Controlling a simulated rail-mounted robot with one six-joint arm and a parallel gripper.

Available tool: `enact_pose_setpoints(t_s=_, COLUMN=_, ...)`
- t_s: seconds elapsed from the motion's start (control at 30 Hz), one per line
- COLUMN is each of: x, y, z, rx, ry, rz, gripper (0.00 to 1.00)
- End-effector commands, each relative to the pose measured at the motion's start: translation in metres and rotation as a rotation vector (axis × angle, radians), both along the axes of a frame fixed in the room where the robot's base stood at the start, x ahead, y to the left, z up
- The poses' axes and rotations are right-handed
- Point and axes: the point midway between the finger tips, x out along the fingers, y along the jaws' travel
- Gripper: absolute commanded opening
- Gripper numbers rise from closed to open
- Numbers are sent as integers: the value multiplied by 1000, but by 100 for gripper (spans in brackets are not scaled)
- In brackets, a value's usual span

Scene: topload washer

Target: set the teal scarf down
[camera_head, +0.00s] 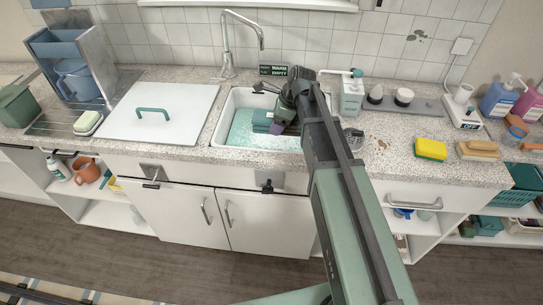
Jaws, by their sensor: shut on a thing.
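My gripper (277,127) reaches down over the sink (217,130), which holds pale teal water (243,136). A small darker teal piece (262,121), which looks like the teal scarf, shows at the left side of my gripper. My gripper is shut on it, low over the water. I cannot tell whether the scarf touches the water, and my gripper and arm hide part of it. A purple patch shows at the fingertips.
The faucet (229,62) stands behind. A soap dispenser (351,97), yellow sponge (430,149) and brush (478,151) are on the right counter.

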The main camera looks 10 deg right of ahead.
Motion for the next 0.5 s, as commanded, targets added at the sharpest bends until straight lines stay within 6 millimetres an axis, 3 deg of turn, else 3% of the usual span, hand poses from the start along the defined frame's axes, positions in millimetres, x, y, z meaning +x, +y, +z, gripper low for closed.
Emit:
enact_pose_setpoints(t_s=0.03, x=0, y=0, z=-33, rx=0, ry=0, rz=0, gripper=41)
enact_pose_setpoints(t_s=0.3, x=0, y=0, z=-124, rx=0, ry=0, rz=0, gripper=41)
enact_pose_setpoints(t_s=0.4, x=0, y=0, z=-137, rx=0, ry=0, rz=0, gripper=41)
enact_pose_setpoints(t_s=0.5, x=0, y=0, z=-134, rx=0, ry=0, rz=0, gripper=41)
